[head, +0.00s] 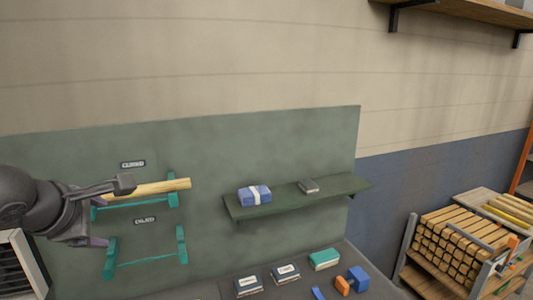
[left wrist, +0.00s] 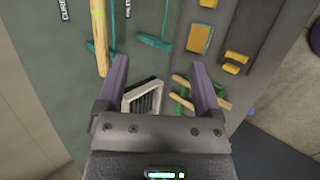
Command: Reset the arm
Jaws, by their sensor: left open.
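My left gripper (head: 112,213) is at the left of the head view, in front of the green wall panel. In the left wrist view its two purple fingers stand wide apart (left wrist: 159,66) with nothing held between them. A pale turned wood piece (head: 160,189) lies across the upper teal holder (head: 173,188), under a small label. One finger overlaps its left end in the head view; I cannot tell whether they touch. In the left wrist view the wood piece (left wrist: 99,38) lies outside the left finger. My right gripper is not in view.
The lower teal holder (head: 148,263) is empty. Several small boxes and blocks lie on the bench (head: 215,290). A rack of wood blanks (head: 460,240) stands at right.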

